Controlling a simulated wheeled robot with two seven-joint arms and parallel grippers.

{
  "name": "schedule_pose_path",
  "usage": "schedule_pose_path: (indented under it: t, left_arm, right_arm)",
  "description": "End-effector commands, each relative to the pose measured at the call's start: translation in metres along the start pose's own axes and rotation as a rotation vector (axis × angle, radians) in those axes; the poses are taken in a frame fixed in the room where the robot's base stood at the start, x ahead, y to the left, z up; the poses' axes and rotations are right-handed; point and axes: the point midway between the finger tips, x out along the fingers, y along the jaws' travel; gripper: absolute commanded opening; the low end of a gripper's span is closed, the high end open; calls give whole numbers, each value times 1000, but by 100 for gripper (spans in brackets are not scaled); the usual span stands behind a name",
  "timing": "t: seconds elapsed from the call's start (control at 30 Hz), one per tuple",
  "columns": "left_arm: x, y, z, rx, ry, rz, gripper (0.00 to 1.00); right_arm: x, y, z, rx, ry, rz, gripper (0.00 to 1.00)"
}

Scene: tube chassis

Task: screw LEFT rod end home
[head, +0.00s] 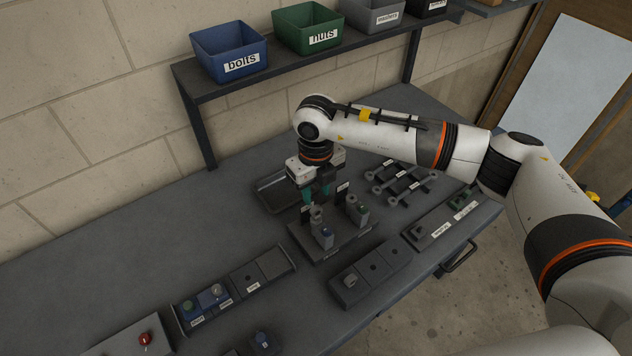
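A dark fixture plate (345,238) stands mid-bench with two grey upright holders on it. The left holder (317,214) has a blue part (325,235) at its front. My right gripper (317,193) points down with teal fingers right over the left holder. Whether it touches or grips anything there is too small to tell. My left gripper is not in view.
A dark tray (270,194) lies behind the fixture. Dark rods (400,181) lie to its right. Low holder blocks (250,278) (370,272) sit in front. A red button (145,339) is at front left. Bins (229,50) stand on the shelf above. The bench's left is clear.

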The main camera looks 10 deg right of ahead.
Motion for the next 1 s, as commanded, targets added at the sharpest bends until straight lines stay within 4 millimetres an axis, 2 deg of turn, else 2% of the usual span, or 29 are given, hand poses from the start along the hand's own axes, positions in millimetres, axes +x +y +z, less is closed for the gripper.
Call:
schedule_pose_path:
  t: [0.27,0.4,0.63,1.0]
  left_arm:
    - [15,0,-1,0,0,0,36]
    - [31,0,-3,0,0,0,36]
    - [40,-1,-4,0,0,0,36]
    - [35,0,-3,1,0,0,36]
  right_arm:
    - [32,0,0,0,-2,-1,36]
    - [50,0,0,0,-1,-1,36]
    - [60,0,0,35,0,-1,36]
    - [59,0,0,590,-1,-1,36]
